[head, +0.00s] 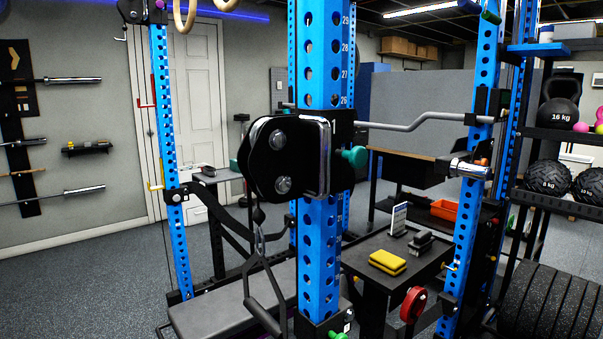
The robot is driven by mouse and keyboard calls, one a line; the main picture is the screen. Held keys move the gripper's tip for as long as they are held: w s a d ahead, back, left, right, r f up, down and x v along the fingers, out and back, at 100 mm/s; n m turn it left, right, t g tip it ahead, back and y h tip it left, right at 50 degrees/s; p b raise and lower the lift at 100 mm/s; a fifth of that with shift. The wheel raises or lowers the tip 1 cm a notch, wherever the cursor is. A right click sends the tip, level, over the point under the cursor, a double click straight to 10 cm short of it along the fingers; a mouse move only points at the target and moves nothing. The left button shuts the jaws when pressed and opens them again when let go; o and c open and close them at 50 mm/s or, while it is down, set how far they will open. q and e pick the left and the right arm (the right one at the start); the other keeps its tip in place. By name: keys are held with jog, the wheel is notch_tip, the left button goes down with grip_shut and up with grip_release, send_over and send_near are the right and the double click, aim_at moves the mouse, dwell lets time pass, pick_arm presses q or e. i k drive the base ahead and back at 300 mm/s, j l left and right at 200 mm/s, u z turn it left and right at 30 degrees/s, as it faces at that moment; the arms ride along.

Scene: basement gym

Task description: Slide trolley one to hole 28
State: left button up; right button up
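A black trolley (287,158) with silver bolts and a chrome-edged plate sits around the near blue upright (322,230). A teal knob (355,158) sticks out on its right side. The holes behind the trolley are hidden. A black handle (265,295) hangs below it from a clip. Neither of my grippers is in view.
A dark bench (235,301) lies behind the upright. A small black table (368,255) with yellow blocks (388,262) stands right of it. A grey curved bar (425,122) runs right, behind the trolley. A shelf rack with a 16 kg kettlebell (560,105) and balls is at right.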

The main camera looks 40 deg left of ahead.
aim_at(281, 157)
jog(key=u, duration=1.2)
